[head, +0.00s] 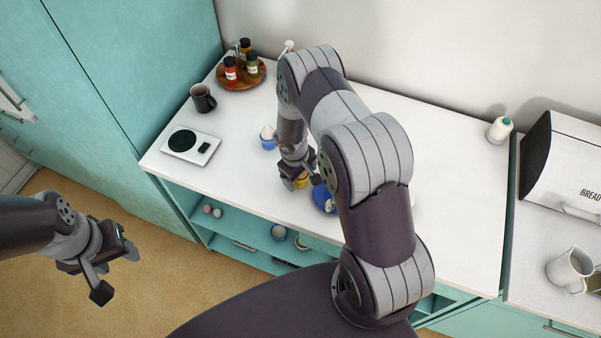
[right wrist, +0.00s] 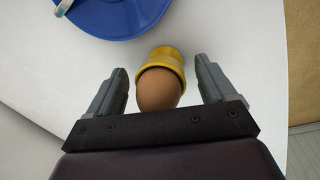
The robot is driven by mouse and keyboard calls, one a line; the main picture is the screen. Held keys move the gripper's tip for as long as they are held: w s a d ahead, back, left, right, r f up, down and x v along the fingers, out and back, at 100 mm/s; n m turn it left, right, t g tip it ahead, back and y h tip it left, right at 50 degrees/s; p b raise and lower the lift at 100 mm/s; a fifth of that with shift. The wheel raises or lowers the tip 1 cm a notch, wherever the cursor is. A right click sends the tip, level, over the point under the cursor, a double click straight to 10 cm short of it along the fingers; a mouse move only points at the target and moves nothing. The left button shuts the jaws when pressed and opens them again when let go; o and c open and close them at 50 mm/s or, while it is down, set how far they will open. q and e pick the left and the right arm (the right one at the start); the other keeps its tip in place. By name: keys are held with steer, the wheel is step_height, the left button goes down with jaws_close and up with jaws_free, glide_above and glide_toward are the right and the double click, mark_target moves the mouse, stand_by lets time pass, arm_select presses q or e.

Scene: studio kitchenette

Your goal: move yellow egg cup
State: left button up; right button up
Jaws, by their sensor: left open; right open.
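The yellow egg cup (right wrist: 167,57) shows in the right wrist view with a brown egg (right wrist: 158,91) in it, between the two fingers of my right gripper (right wrist: 163,85). The fingers are apart, with a gap on each side of the cup and egg. In the head view the yellow egg cup (head: 300,182) is on the white counter near its front edge, partly hidden by my right gripper (head: 302,175). My left gripper (head: 112,275) is open and empty, over the floor at the left.
A blue plate (right wrist: 118,15) lies close beside the egg cup. A blue cup (head: 268,138), a kitchen scale (head: 191,146), a dark mug (head: 203,99) and a wooden tray (head: 232,84) with jars stand further left. Shelves are below the counter.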

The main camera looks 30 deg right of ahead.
step_height(320, 180, up, 13)
steer(key=a+b, duration=0.1)
steer(key=b, duration=0.1)
steer(key=shift+s+a+f, duration=0.2)
steer(key=shift+s+a, duration=0.1)
steer(key=shift+a, duration=0.1)
